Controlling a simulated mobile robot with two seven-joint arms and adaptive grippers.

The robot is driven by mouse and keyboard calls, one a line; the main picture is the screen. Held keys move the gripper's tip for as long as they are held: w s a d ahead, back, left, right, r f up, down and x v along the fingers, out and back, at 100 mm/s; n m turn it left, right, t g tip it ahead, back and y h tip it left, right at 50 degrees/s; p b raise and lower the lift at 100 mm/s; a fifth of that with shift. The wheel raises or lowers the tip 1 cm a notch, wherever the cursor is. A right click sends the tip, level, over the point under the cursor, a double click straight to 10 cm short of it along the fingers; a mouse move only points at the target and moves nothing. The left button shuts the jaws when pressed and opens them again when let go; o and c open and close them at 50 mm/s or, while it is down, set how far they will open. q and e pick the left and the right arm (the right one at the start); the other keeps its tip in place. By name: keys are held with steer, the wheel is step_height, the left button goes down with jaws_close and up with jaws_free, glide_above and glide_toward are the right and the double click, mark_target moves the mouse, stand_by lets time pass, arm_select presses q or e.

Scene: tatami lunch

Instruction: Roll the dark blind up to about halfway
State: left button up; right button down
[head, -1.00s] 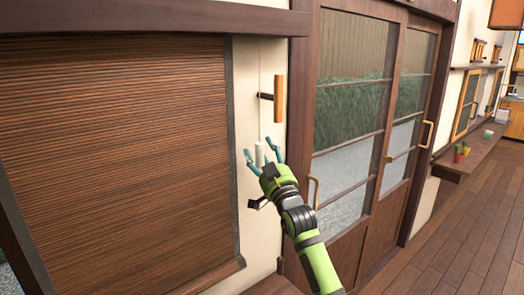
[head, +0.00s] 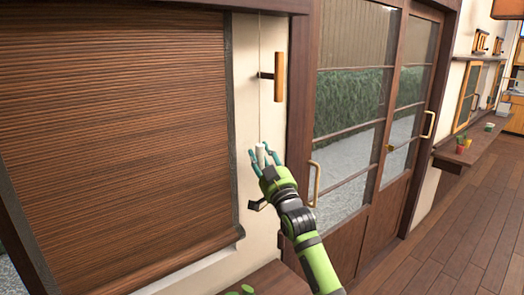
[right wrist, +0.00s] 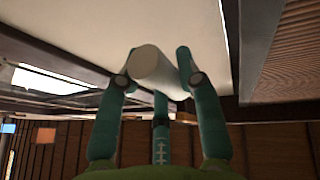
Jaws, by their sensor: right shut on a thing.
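The dark brown slatted blind (head: 120,130) hangs over the window at the left of the head view, with its bottom edge close to the sill. A thin pale cord (head: 259,100) runs down the wall to the right of the blind. My right gripper (head: 264,157) is at the lower end of this cord, shut on a white cylindrical pull (head: 262,153). In the right wrist view the white pull (right wrist: 153,68) sits between the teal fingers. My left gripper is not in view.
A wooden handle (head: 279,77) on a dark bracket sticks out of the wall above my right gripper. A small dark hook (head: 257,205) is just below it. Glazed sliding doors (head: 355,130) with handles stand to the right. A green plant (head: 240,291) shows at the bottom edge.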

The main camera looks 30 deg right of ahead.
step_height(320, 180, down, 17)
steer(key=b, duration=0.9)
steer(key=shift+y, duration=0.3)
steer(key=c, duration=0.8)
jaws_free()
steer(key=shift+r, duration=0.1)
steer(key=v, duration=1.2)
steer(key=shift+a, duration=0.1)
